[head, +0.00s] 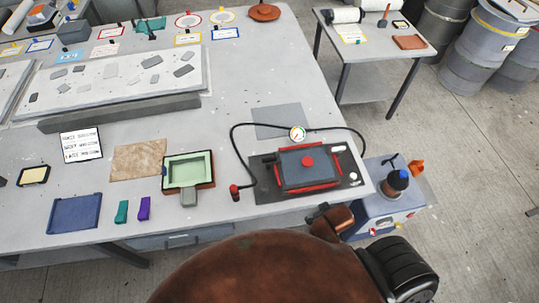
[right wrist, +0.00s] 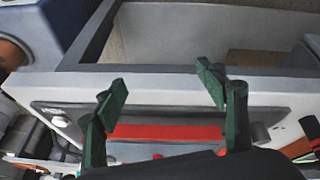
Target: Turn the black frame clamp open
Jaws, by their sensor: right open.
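A blue-grey plate with a red edge and a red round knob (head: 307,161) lies on a dark base board (head: 262,190) near the table's right front corner. Beyond and between the fingers are a red strip (right wrist: 165,132) and a dark panel edge. A rounded grey fitting (right wrist: 262,132) shows right of the fingers; contact cannot be told. My left gripper is not in view.
A black hose with a gauge (head: 298,134) loops behind the board. A green-lined mould (head: 187,172) stands to its left. A blue-grey cart (head: 385,205) with a bottle is beside the table's right edge. A side table (head: 375,45) and drums are behind.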

